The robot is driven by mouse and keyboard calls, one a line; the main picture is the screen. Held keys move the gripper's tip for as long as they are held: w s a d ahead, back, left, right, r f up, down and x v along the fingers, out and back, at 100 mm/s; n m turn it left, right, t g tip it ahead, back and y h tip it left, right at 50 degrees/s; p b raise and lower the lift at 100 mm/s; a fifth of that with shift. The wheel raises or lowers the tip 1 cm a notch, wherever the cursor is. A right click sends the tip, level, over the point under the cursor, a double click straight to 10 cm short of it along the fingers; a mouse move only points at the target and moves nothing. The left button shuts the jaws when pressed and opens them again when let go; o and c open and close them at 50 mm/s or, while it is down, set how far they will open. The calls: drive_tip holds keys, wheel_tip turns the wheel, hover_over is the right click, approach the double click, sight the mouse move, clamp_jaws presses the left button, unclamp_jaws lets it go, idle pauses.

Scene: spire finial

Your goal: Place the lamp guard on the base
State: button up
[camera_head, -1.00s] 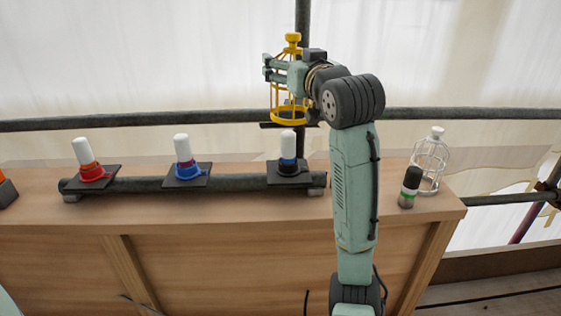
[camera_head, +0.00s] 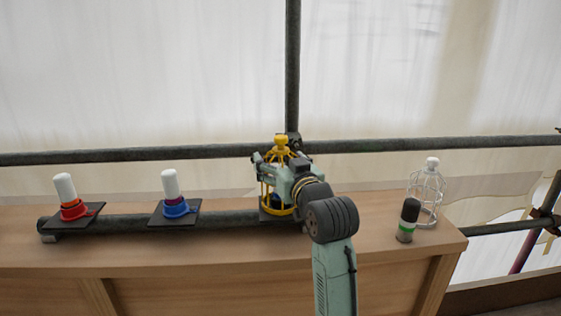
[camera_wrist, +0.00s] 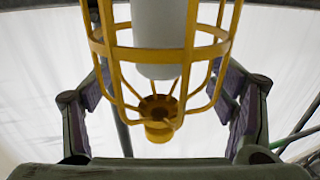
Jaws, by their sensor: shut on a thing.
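The yellow lamp guard (camera_head: 266,190) is a wire cage with a knob on top, held upright. My gripper (camera_head: 281,168) is shut on it, with the fingers on either side of the cage in the wrist view (camera_wrist: 160,95). The guard is low over the right-hand base (camera_head: 268,215), at the right of the dark pipe. In the wrist view the white lamp (camera_wrist: 158,35) shows inside the yellow bars (camera_wrist: 160,54). The guard's lower ring is partly hidden by my gripper, so I cannot tell whether it touches the base.
A red base with a white lamp (camera_head: 64,187) and a blue base with a white lamp (camera_head: 170,184) stand to the left on the pipe. At right on the bench are a white cage (camera_head: 428,190) and a black-capped cylinder (camera_head: 408,219). A scaffold pipe (camera_head: 180,152) crosses behind.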

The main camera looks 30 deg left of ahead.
drive_tip(key=shift+f, duration=0.15)
drive_tip(key=o, duration=1.2)
